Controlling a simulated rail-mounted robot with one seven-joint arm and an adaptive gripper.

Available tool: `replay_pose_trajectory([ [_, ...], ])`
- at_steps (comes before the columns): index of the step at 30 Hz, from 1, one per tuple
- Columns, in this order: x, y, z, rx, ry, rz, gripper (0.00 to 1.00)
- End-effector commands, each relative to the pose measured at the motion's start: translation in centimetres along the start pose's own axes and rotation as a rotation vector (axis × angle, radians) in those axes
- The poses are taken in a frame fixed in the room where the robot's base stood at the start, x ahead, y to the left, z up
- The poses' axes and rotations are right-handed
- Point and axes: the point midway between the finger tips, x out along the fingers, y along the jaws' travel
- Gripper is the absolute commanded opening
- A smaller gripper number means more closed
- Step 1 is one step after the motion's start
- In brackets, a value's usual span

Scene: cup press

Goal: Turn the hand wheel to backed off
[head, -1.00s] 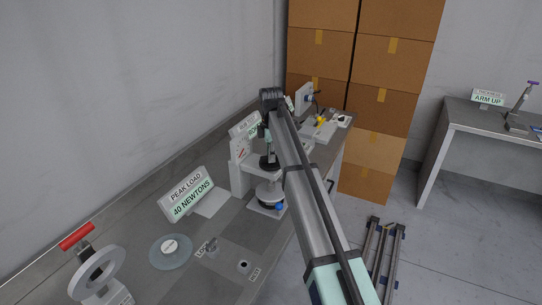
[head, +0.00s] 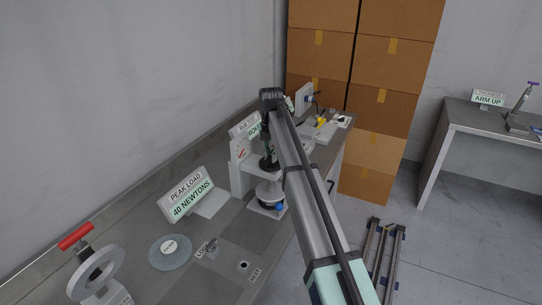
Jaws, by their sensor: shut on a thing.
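The press (head: 240,176) stands on the bench in the middle of the head view, a light grey frame with a dial face. Its hand wheel appears to be the dark round piece (head: 269,164) at the top of the press. My gripper (head: 269,154) points down onto this wheel and is shut on it. My arm crosses in front and hides part of the press and gripper, so the finger contact is hard to see. Below are a dark round part, a pale base and a blue knob (head: 280,206).
A sign (head: 187,196) reads "PEAK LOAD 40 NEWTONS". A grey ring stand with a red handle (head: 76,236), a clear disc (head: 170,252) and small metal fittings (head: 209,247) are nearer on the bench. Stacked cardboard boxes (head: 390,95) stand behind; a second table (head: 480,125) is right.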

Motion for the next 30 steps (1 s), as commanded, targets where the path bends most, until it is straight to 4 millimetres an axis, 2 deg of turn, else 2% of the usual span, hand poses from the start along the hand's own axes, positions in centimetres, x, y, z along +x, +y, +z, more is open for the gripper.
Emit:
replay_pose_trajectory([
  [7, 0.08, -0.05, -0.07, -0.071, 0.001, -0.001, 0.0],
  [21, 0.08, -0.05, -0.07, -0.085, 0.002, -0.001, 0.0],
  [22, 0.08, -0.05, -0.07, -0.085, 0.002, -0.001, 0.24],
  [24, 0.07, -0.05, -0.07, -0.084, 0.001, -0.001, 0.42],
  [30, 0.04, -0.02, -0.03, -0.083, 0.001, -0.001, 0.42],
])
